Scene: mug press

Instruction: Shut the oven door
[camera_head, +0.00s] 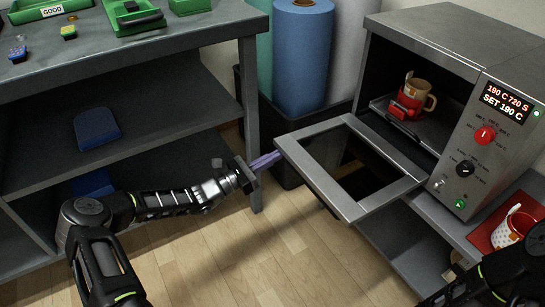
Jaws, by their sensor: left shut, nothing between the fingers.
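The grey oven (455,45) stands at the right. Its framed door (350,208) with a dark window hangs open, sticking out toward the left from below the chamber opening. Inside the oven a beige mug (425,90) with a red press around it sits on a dark tray. My left gripper (277,156) is shut and empty, its purple fingers pointing right at the door's upper left corner. I cannot tell whether the fingertips touch the door. Part of my right arm shows at the lower right corner; its gripper is not in view.
The oven's panel has a red knob (485,135) and a lit display (508,100). A white mug (510,228) stands on a red mat at the right. A grey shelf unit (180,115) fills the left. Wooden floor lies open below the door.

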